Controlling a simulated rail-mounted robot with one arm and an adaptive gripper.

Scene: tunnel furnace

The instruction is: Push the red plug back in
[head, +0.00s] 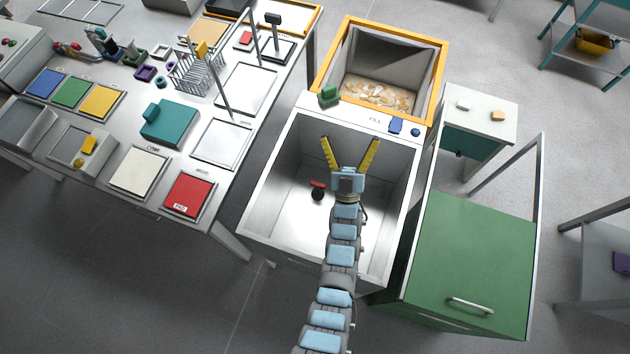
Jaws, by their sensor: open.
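A small red plug (317,184) shows inside the open metal basin (285,212), left of the middle. A dark round shape sits directly below it; I cannot tell whether this is part of the plug or a drain opening. My gripper (350,141) is over the basin, to the right of the plug and farther back. Its two yellow fingers are spread wide with nothing between them. The gripper looks apart from the plug. My arm hides part of the basin to the right.
An orange-rimmed bin (437,75) with pale chips stands behind the basin. A ledge marked FILL carries a green block (329,94) and a blue piece (396,125). A green cabinet (475,250) stands right; a crowded workbench (225,182) stands left.

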